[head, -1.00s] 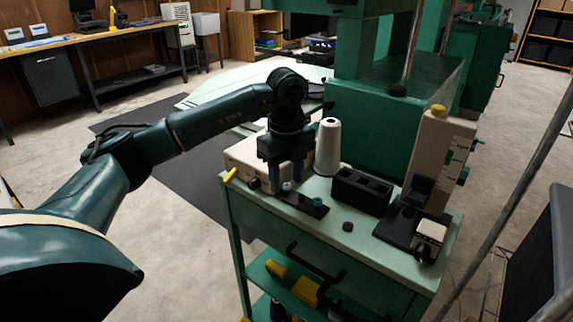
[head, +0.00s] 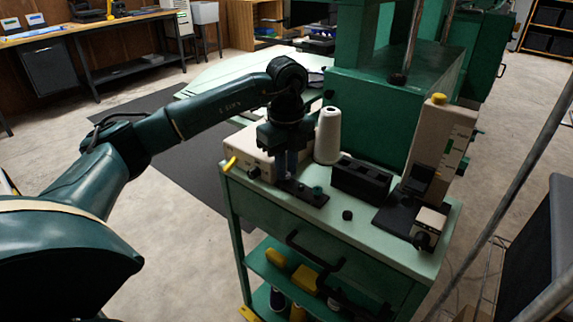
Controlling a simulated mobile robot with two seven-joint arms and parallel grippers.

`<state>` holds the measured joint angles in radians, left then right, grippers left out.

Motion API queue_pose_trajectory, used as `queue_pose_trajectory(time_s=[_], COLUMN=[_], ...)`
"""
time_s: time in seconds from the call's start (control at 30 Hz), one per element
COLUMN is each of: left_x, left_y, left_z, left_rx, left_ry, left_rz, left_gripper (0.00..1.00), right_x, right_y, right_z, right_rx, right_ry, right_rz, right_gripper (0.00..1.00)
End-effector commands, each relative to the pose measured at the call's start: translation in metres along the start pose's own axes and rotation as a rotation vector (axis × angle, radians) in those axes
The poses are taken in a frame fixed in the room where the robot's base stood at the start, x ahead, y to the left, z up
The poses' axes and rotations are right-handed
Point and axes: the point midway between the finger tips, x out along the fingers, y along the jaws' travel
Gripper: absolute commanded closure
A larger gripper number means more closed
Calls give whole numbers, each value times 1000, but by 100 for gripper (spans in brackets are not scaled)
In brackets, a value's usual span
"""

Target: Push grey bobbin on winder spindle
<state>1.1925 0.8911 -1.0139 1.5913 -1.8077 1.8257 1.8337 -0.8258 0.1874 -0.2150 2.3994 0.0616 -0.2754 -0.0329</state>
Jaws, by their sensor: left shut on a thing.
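My left gripper (head: 287,172) points down over the black strip (head: 304,192) on the green cart's top. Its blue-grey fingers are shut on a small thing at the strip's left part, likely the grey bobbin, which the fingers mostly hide. A teal bobbin (head: 317,191) stands at the strip's right end. A beige box (head: 248,152) with a yellow lever and a black knob is behind and left of the gripper. A tall beige unit (head: 441,140) with a yellow top knob stands at the right. I cannot make out the winder spindle for certain. My right gripper is out of view.
A white thread cone (head: 328,137) stands close to the right of my gripper. A green machine (head: 380,110) rises behind.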

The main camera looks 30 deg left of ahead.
Motion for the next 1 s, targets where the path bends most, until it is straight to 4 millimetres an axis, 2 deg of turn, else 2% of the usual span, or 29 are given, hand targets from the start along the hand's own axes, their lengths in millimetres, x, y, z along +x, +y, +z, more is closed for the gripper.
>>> queue_pose_trajectory(time_s=[1.0], left_x=[-36], left_y=[0], left_z=[0], left_rx=[0], left_ry=[0], left_rz=[0], left_gripper=[100], right_x=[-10], right_y=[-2], right_z=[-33], right_rx=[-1], right_ry=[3], right_rz=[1], right_gripper=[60])
